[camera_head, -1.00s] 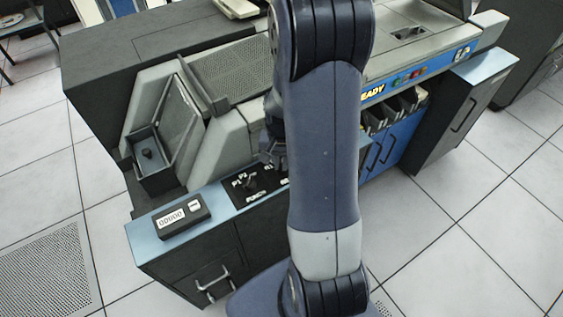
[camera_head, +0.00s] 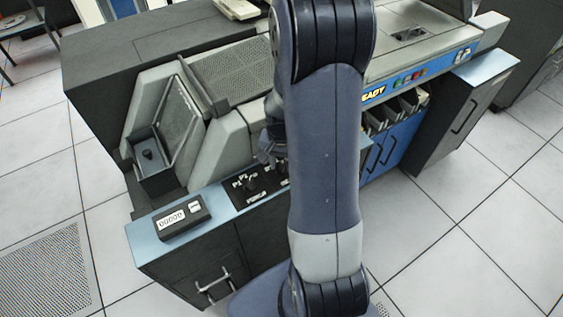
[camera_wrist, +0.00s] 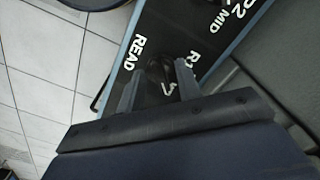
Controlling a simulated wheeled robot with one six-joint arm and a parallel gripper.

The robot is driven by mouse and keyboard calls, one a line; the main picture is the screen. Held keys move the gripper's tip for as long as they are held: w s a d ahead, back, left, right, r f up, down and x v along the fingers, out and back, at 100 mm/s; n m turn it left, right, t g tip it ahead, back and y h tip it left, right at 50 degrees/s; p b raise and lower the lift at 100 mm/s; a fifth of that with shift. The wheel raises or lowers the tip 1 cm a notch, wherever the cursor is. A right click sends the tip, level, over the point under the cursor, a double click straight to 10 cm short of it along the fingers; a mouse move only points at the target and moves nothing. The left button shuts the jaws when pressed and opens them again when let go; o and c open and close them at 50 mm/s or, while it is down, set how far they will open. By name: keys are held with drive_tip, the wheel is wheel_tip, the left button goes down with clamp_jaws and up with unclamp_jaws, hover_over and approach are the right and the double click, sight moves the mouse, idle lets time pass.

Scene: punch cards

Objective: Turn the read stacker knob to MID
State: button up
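The read stacker knob (camera_wrist: 158,70) is dark and sits on the black panel by the white READ label in the wrist view. Part of an R label and another white mark show beside it. My gripper (camera_wrist: 158,74) has its fingers apart, one on each side of this knob. I cannot tell whether either finger touches it. The knob's pointer direction is too dark to read. In the head view my gripper (camera_head: 270,152) hangs over the control panel, partly hidden by my arm. Another knob (camera_head: 251,184) stands on that panel (camera_head: 240,201) with P labels around it.
A counter box (camera_head: 183,218) sits on the blue ledge left of the panel. The grey sloped hopper (camera_head: 225,140) rises behind it. A P2 and MID marking (camera_wrist: 225,18) lies at the wrist view's upper right. Tiled floor is clear in front.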

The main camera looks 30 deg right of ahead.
sight(282, 166)
wheel_tip(282, 166, up, 11)
drive_tip(key=shift+p, duration=0.3)
idle(0.4)
drive_tip(key=shift+f, duration=0.15)
wheel_tip(282, 166, down, 11)
drive_tip(key=shift+r+b, duration=0.1)
drive_tip(key=shift+b, duration=0.2)
idle(0.4)
